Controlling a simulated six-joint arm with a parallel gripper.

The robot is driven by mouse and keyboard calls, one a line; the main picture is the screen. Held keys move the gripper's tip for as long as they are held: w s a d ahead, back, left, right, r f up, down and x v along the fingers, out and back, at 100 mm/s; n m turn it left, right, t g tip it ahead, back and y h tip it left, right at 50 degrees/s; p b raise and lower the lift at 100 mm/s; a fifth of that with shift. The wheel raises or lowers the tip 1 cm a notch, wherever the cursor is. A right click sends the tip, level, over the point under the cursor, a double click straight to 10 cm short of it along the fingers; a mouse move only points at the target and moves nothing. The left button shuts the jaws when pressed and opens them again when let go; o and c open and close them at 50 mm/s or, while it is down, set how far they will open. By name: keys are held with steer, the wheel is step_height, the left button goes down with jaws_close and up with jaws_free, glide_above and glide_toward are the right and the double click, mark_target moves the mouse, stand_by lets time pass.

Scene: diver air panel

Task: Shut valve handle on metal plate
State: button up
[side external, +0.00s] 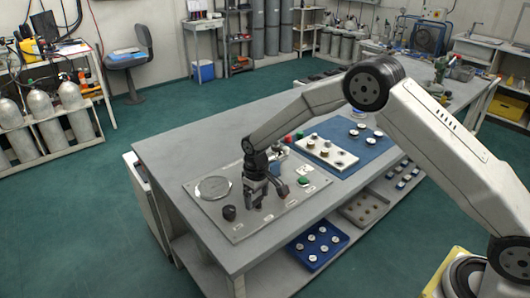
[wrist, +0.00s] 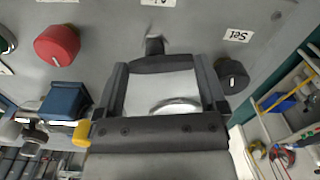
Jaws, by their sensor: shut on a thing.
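The metal plate (side external: 237,226) lies on the grey workbench and carries several controls. My gripper (side external: 258,198) is low over the middle of the plate, pointing down. In the wrist view my gripper (wrist: 160,88) has its two fingers apart, with a dark bar-shaped valve handle (wrist: 162,64) spanning between their tips. The gripper is shut on this handle. A short dark stem shows just beyond it. In the side view the fingers mostly hide the handle, and I cannot tell its exact angle.
A black knob (side external: 229,212) and a round dial (side external: 213,187) sit left of my gripper. A red knob (wrist: 57,45) and a blue block (wrist: 67,98) are close on the other side. A white panel on a blue mat (side external: 371,143) lies further back.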

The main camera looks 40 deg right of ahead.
mark_target(257, 199)
steer(key=shift+m, duration=1.2)
steer(key=shift+w, duration=0.1)
steer(key=o, duration=0.9)
steer(key=shift+r, duration=0.1)
step_height(257, 199, up, 7)
steer(key=shift+r, duration=0.3)
